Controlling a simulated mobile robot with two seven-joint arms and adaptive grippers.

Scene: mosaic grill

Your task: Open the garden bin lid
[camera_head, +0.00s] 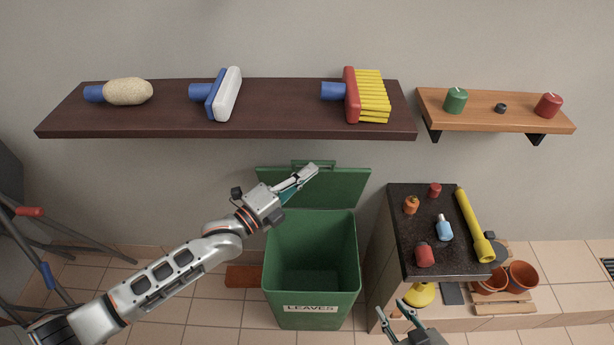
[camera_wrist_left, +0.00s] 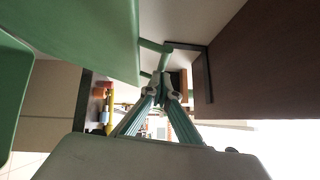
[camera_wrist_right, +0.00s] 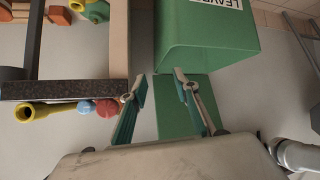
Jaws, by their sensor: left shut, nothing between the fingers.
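The green garden bin (camera_head: 312,260), labelled LEAVES, stands on the floor with its inside showing. Its lid (camera_head: 345,188) is raised and leans back toward the wall, with a handle (camera_head: 315,163) at its top edge. My left gripper (camera_head: 312,172) is shut and empty, in front of the lid near the handle. In the left wrist view its fingertips (camera_wrist_left: 163,78) are together beside the green lid (camera_wrist_left: 90,35) and handle (camera_wrist_left: 155,47). My right gripper (camera_head: 395,312) is open and empty, right of the bin. The bin also shows beyond its fingers in the right wrist view (camera_wrist_right: 205,45).
A dark shelf (camera_head: 270,123) with several brushes overhangs behind the lid. A smaller shelf (camera_head: 480,108) holds candles. A dark-topped counter (camera_head: 408,240) with small items and a yellow flashlight-like object (camera_head: 470,222) stands right of the bin. Terracotta pots (camera_head: 522,277) sit farther right.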

